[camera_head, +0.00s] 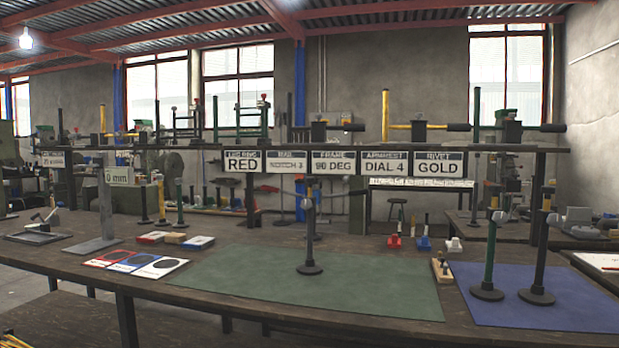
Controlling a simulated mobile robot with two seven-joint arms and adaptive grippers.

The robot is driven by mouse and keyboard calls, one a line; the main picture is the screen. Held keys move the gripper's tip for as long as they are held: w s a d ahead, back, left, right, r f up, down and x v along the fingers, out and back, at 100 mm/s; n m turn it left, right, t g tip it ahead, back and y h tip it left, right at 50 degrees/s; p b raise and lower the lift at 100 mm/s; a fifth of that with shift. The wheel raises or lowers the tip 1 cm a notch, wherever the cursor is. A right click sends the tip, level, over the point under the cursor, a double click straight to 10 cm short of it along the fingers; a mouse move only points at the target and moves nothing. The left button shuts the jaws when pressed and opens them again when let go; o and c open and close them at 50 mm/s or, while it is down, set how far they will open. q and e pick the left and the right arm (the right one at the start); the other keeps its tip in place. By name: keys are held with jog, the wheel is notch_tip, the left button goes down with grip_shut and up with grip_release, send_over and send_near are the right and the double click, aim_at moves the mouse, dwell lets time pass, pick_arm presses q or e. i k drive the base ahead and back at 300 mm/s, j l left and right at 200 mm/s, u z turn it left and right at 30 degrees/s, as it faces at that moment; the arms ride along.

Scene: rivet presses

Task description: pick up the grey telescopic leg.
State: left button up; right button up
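A dark grey upright leg (309,235) with a round foot and a small grey head stands on the green mat (230,265). On the blue mat (560,310) at the right, a green leg (490,255) and a dark grey or black leg (541,255) stand upright on round feet. Both have grey fittings near the top. I cannot tell for certain which dark leg is the grey telescopic one. Neither of my grippers is in view.
The long table (200,300) carries flat printed cards (135,262) and small blocks at left. A wooden block with a fitting (441,270) sits between the mats. A raised shelf (350,150) with signs (243,165) crosses behind. Much of the green mat is clear.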

aim_at(310, 268)
jog(key=i, duration=1.15)
jog(key=i+j+z, duration=0.5)
jog(key=i+j, duration=0.15)
jog(key=j, duration=0.3)
